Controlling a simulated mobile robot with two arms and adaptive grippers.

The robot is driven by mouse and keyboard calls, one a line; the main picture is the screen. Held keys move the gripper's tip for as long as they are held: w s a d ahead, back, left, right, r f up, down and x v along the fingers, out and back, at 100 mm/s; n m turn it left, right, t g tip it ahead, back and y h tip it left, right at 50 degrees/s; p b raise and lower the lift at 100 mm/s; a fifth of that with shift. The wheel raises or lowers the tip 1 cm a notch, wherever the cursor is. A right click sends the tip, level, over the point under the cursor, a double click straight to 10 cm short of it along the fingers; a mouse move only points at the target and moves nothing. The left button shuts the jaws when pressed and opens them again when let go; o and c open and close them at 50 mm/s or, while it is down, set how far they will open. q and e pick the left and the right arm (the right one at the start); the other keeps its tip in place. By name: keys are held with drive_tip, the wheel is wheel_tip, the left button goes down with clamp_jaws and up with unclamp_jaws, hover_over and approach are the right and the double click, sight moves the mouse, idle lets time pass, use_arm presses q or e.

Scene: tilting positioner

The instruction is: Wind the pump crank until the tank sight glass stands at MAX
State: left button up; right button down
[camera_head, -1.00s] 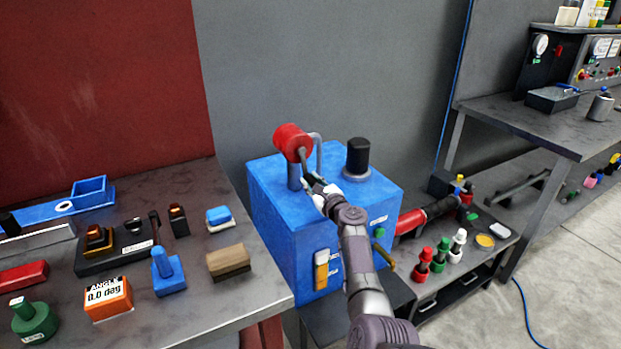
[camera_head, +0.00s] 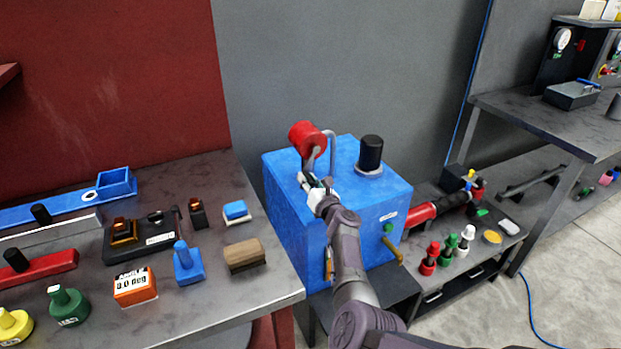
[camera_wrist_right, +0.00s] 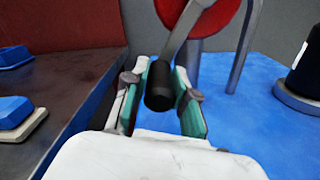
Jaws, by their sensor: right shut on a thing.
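The blue tank (camera_head: 285,215) stands right of the workbench in the head view. The red pump drum (camera_head: 305,138) is on a post on its top. The drum's grey crank arm (camera_wrist_right: 194,22) hangs down to a black handle (camera_wrist_right: 159,86). My right gripper (camera_head: 309,182) is shut on this handle; in the wrist view its green pads lie on both sides of it. The yellowish sight glass (camera_head: 328,264) on the tank's front is mostly hidden behind my right arm, so its level cannot be read. My left gripper is out of view.
A black cap (camera_head: 371,153) stands on the tank top, right of the drum. The left workbench (camera_head: 215,295) holds a wooden block (camera_head: 245,255), blue parts and an orange angle display (camera_head: 135,286).

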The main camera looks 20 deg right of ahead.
drive_tip(key=shift+a, duration=0.1)
idle(0.4)
drive_tip(key=c, duration=0.9)
unclamp_jaws()
drive_tip(key=shift+s, duration=3.75)
